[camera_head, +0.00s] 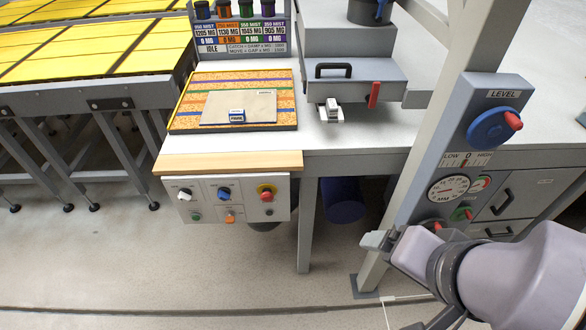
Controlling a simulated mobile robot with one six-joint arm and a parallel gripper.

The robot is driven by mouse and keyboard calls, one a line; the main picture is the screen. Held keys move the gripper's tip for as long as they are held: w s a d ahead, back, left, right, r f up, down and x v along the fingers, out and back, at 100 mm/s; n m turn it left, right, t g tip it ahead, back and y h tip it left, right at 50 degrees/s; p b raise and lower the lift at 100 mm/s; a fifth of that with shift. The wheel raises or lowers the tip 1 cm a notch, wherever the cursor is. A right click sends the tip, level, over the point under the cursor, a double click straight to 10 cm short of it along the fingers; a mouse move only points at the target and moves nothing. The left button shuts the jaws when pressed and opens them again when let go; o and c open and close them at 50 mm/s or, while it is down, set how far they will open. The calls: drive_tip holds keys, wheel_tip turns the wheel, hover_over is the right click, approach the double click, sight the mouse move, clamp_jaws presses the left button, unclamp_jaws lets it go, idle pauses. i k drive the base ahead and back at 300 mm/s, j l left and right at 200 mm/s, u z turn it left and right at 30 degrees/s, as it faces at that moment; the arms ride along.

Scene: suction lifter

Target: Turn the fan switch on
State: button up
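A light grey control panel (263,208) hangs under the front edge of the workbench. The labels are too small to read, so I cannot tell which one is the fan switch. My gripper (376,241) is at lower right, pointing left, well to the right of the panel and touching none of its controls. Its finger opening cannot be made out.
A grey post (375,262) stands beside my gripper, with a blue LEVEL dial (488,128) and gauges. On the workbench (351,137) are a cork board (185,117) and a grey machine with a red lever (374,95). The floor before the panel is clear.

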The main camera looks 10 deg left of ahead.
sight(225, 193)
drive_tip(key=u, duration=1.3)
